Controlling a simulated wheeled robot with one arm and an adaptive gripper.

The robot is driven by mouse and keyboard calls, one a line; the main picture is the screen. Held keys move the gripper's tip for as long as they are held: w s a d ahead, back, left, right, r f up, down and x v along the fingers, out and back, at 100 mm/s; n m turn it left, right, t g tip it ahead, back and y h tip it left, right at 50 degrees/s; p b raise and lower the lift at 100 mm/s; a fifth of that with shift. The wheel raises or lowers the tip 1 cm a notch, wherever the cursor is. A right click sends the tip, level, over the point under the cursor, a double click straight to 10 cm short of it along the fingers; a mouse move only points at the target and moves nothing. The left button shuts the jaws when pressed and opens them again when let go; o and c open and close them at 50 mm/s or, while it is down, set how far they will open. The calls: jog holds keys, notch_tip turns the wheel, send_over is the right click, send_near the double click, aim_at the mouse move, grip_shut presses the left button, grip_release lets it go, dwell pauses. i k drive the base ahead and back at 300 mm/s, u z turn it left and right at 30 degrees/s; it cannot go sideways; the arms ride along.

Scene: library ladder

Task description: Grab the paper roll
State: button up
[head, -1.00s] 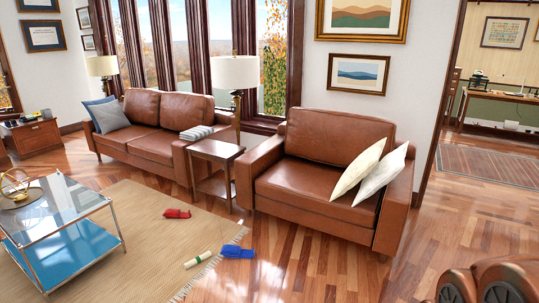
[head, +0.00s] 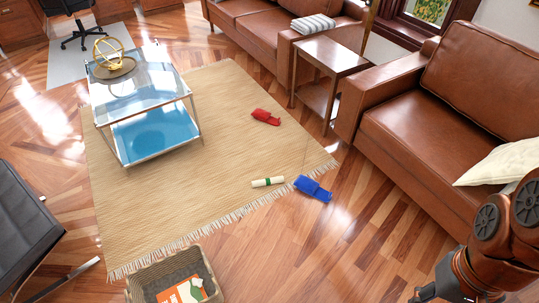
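The paper roll (head: 257,183), a small cream cylinder with a green band, lies on the tan rug near its fringed edge. A blue cloth-like item (head: 313,189) lies just right of it at the rug's edge. My gripper (head: 422,295) shows only in part at the bottom right, dark and cut off by the frame's lower edge. It is well apart from the roll, to its lower right. I cannot tell whether its fingers are open.
A glass-topped table (head: 155,75) stands on the rug (head: 220,90), with a red item (head: 265,117) nearby. A basket (head: 150,273) holding a book is at the bottom. Brown armchair (head: 425,110), side table (head: 330,55) and black chair (head: 30,220) flank clear wooden floor.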

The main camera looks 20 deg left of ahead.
aim_at(278, 180)
jog(key=u, duration=0.45)
jog(key=i, duration=1.6)
jog(key=u, duration=2.1)
jog(key=i, duration=1)
jog(key=u, duration=0.85)
